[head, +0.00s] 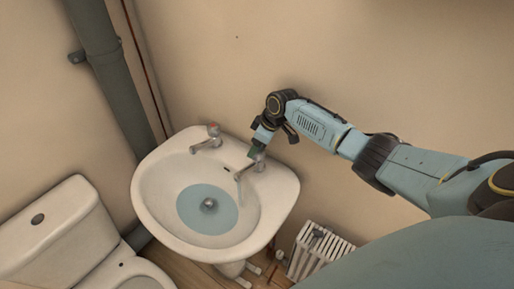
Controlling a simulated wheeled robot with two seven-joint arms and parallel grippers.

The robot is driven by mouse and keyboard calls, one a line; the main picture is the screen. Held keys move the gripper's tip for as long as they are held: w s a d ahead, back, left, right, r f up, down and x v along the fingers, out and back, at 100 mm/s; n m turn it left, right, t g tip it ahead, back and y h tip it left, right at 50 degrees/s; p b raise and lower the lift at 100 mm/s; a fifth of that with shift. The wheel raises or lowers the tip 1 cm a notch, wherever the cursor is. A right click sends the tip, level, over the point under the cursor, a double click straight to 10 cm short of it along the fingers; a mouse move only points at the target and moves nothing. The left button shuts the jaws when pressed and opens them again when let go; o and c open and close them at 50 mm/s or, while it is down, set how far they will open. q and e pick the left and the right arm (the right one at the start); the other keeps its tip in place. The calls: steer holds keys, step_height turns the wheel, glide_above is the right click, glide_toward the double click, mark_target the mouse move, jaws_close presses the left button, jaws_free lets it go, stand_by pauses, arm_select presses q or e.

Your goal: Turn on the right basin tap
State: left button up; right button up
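The right basin tap (247,171) is a metal tap on the back right rim of the white basin (152,205). My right gripper (258,151) is at the top of this tap and covers its handle. It looks to be touching or very close to the handle; whether its fingers are closed on it is too small to tell. A thin pale streak shows below the spout, and I cannot tell if it is running water. The left tap (208,142), with a red mark on top, stands apart on the back rim. My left gripper is not in view.
Pale blue water (190,208) lies in the bowl around the drain. A white toilet (62,225) stands at the left. A dark pipe (108,60) runs down the wall in the corner. A white radiator (318,250) is low at the right of the basin.

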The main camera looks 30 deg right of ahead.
step_height(320, 180, up, 7)
steer(key=shift+r, duration=0.2)
stand_by(0.5)
